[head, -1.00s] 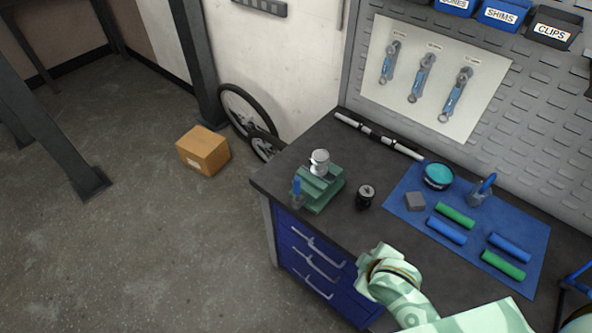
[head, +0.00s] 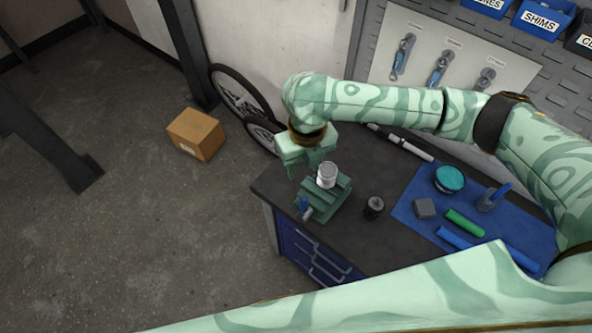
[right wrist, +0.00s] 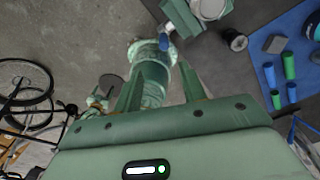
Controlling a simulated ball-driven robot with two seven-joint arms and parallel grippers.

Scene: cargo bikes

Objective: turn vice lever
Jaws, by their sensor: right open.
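The green vice (head: 330,205) stands at the bench's near left corner with a pale metal cylinder (head: 327,175) at its top. Its lever (head: 304,204) has a blue grip and sits on the vice's left front side. My right gripper (head: 303,165) is at the back left of the vice, close above it, open and empty. In the right wrist view, the blue lever grip (right wrist: 164,42) appears beyond the fingertips, next to part of the vice (right wrist: 183,17). I cannot tell whether a finger touches the vice.
A black spool-like part (head: 374,207) stands right of the vice. A blue mat (head: 412,190) holds a grey block (head: 425,208), a teal round tin (head: 448,179) and coloured rolls. A cardboard box (head: 196,134) and bicycle wheels (head: 240,92) are beyond the bench's left side.

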